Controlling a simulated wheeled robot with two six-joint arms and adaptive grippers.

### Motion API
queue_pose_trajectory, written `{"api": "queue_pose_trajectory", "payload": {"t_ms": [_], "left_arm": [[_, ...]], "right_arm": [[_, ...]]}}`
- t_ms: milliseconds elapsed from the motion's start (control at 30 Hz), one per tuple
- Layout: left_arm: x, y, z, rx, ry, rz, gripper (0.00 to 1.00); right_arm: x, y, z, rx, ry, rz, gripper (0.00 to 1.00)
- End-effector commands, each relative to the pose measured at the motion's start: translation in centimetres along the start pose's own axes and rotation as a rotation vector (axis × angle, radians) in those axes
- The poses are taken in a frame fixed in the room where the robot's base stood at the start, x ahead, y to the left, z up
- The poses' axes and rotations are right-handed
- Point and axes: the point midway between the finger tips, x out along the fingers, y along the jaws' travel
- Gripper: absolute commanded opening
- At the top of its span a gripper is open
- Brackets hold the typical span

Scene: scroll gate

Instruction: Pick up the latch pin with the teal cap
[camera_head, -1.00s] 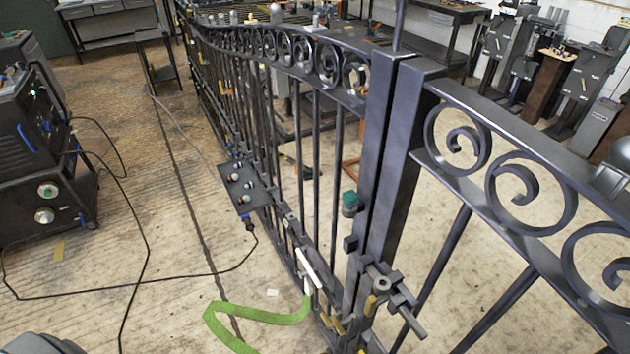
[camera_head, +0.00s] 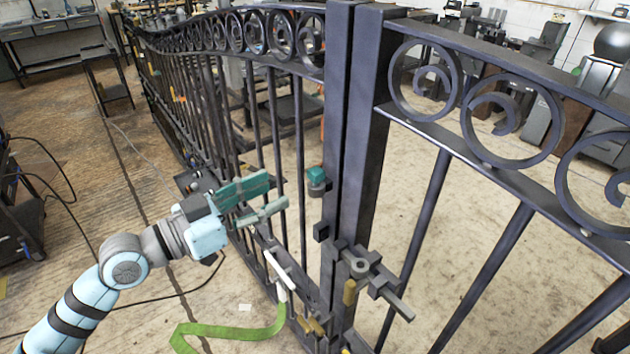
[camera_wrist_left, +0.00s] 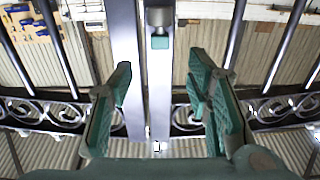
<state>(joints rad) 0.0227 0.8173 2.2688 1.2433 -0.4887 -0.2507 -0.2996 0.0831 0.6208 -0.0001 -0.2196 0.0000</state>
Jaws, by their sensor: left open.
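The latch pin with the teal cap (camera_head: 317,176) is on the dark metal gate, beside the left gate post. Its teal cap is on top in the head view, with a grey body below it. My left gripper (camera_head: 277,192) is open and empty to the left of the pin, its teal fingers pointing toward it. In the left wrist view, the pin (camera_wrist_left: 160,42) shows past the gap between the spread fingers (camera_wrist_left: 160,82), apart from both. My right gripper is not in view.
Two upright gate posts (camera_head: 362,110) stand just right of the pin. A latch with a bolt (camera_head: 362,267) sits low on the posts. A green strap (camera_head: 240,331) hangs from a white handle (camera_head: 279,270). Gate bars run behind the left gripper.

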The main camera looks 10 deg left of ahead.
Motion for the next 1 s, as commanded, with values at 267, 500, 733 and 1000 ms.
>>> {"api": "queue_pose_trajectory", "payload": {"t_ms": [267,500,733,1000], "left_arm": [[5.1,0.1,-0.4,-0.002,0.004,0.002,0.45],[8.8,0.0,-0.6,-0.005,0.003,0.003,0.45],[10.7,-0.1,-0.2,0.0,-0.003,0.0,0.45],[10.7,-0.1,-0.2,0.0,-0.003,-0.001,0.18]], "right_arm": [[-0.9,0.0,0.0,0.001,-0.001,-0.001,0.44],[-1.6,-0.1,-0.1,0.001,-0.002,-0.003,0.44],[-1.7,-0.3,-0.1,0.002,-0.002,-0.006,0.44],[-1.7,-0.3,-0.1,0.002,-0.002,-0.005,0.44]]}}
